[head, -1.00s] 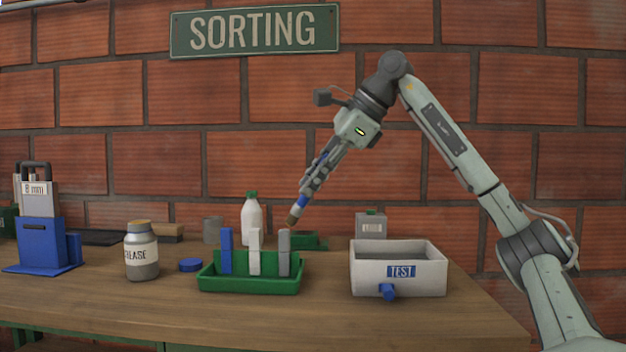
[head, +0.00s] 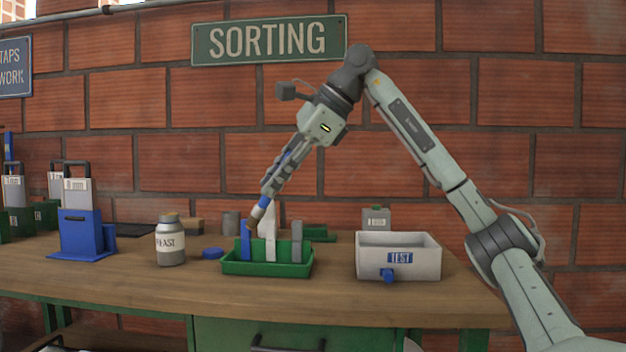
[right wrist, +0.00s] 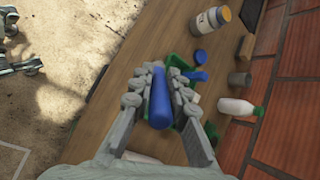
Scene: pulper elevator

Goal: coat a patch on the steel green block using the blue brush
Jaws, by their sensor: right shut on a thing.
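My right gripper (head: 266,190) is shut on the blue brush (head: 263,203), which tilts down to the left with its brown tip lowest. The brush handle also shows between the fingers in the right wrist view (right wrist: 160,97). The brush tip is close to the top of an upright blue bar in the green tray; I cannot tell if they touch. A low green object (head: 322,233) stands behind the tray, and green-based blocks (head: 44,214) stand at the far left. I cannot tell which is the steel green block. My left gripper is not in view.
The green tray (head: 266,270) holds blue (head: 246,241), white (head: 270,240) and grey (head: 297,242) upright bars. A white TEST box (head: 420,262) stands to its right. A labelled jar (head: 170,243) and a blue lid (head: 212,253) are to its left. The front bench strip is clear.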

